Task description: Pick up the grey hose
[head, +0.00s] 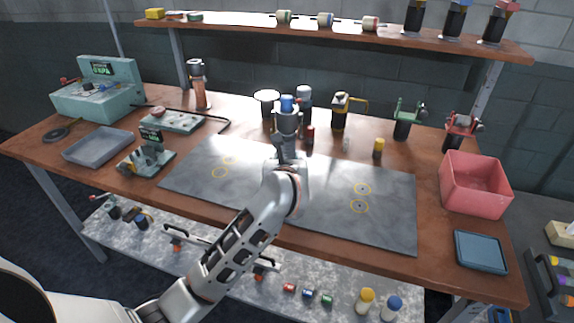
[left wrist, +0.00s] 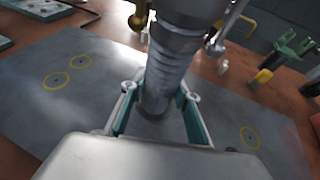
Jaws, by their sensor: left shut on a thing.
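The grey hose (left wrist: 165,75) is a ribbed grey cylinder in the left wrist view. It runs from between my fingers up out of the top of the picture. My left gripper (left wrist: 160,105) is shut on it, with a teal-lined finger on each side. In the head view my left gripper (head: 287,145) is over the back middle of the grey mat. A grey upright piece (head: 287,122) with a blue top shows just above it there; my wrist hides its lower part. My right gripper is not in view.
The grey mat (head: 330,205) with yellow rings is mostly clear. A red bin (head: 474,184) and a blue tray (head: 480,251) are at the right. A grey tray (head: 97,147) and a teal case (head: 98,98) are at the left. Several bottles and clamps line the back.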

